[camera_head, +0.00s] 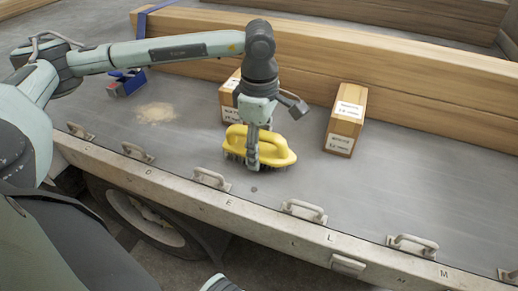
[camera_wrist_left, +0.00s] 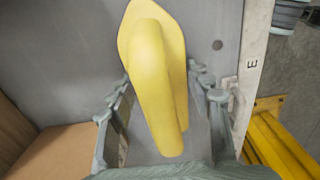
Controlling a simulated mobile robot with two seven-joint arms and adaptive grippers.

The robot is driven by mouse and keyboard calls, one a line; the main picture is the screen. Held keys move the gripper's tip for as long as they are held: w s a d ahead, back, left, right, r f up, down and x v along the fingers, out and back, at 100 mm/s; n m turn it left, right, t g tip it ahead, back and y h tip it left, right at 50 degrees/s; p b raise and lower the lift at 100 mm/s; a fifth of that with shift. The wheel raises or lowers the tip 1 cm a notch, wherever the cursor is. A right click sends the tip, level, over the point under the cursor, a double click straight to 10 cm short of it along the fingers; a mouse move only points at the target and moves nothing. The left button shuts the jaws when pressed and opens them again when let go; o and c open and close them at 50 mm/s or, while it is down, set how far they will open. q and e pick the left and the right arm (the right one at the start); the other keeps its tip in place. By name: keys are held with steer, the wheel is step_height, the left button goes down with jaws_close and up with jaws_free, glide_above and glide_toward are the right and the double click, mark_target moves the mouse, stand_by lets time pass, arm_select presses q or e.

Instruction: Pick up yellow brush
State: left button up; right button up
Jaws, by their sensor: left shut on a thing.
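The yellow brush (camera_head: 278,154) has a looped handle and dark bristles underneath. It is upright on or just above the grey trailer bed, near the front edge; I cannot tell whether the bristles touch the bed. My left gripper (camera_head: 253,163) comes down from above and is shut on the brush handle. In the left wrist view the yellow brush (camera_wrist_left: 155,75) runs between the two fingers of my left gripper (camera_wrist_left: 160,103). The fingers hide part of the brush in the head view.
A wooden box with labels (camera_head: 228,100) stands just behind the gripper, and another labelled box (camera_head: 345,118) stands to the right. Long wooden beams (camera_head: 400,80) lie behind. A blue tool (camera_head: 126,82) and a sawdust patch (camera_head: 155,112) are left. Metal handles (camera_head: 303,211) line the front edge.

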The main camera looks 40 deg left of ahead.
arm_select(q)
steer(key=r, duration=0.4)
steer(key=shift+s+a, duration=0.25)
steer(key=shift+a, duration=0.05)
steer(key=s+a+r+b, duration=0.2)
steer(key=s+a+r, duration=0.4)
steer(key=s+a, duration=0.1)
steer(key=shift+s+r, duration=0.2)
steer(key=shift+s, duration=0.55)
arm_select(e)
steer(key=r, duration=0.2)
steer(key=w+r, duration=0.1)
steer(key=r, duration=0.1)
steer(key=shift+d+r, duration=0.1)
steer(key=shift+r, duration=0.3)
arm_select(q)
steer(key=shift+d, duration=0.1)
